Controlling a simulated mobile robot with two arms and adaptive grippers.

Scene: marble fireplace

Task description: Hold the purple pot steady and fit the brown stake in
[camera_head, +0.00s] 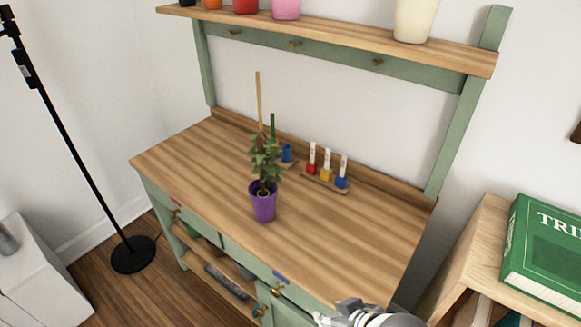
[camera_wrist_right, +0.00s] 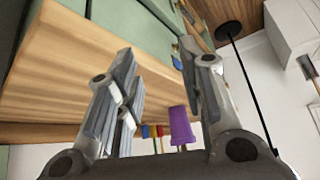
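The purple pot (camera_head: 263,206) stands upright on the wooden bench top, near its front edge, with a leafy green plant (camera_head: 265,160) in it. The tall brown stake (camera_head: 258,95) rises above the leaves; its lower end is hidden, so I cannot tell whether it stands in the pot or behind it. My right gripper (camera_head: 328,317) is at the bottom edge of the head view, apart from the pot. In the right wrist view the gripper (camera_wrist_right: 158,70) is open and empty, with the purple pot (camera_wrist_right: 181,126) beyond the fingers. My left gripper is not in view.
A green stake (camera_head: 273,124) and a blue item (camera_head: 287,153) are behind the plant. A small rack (camera_head: 325,182) with red, yellow and blue pieces is to their right. A shelf (camera_head: 340,38) with pots hangs above. The bench top's right part is clear.

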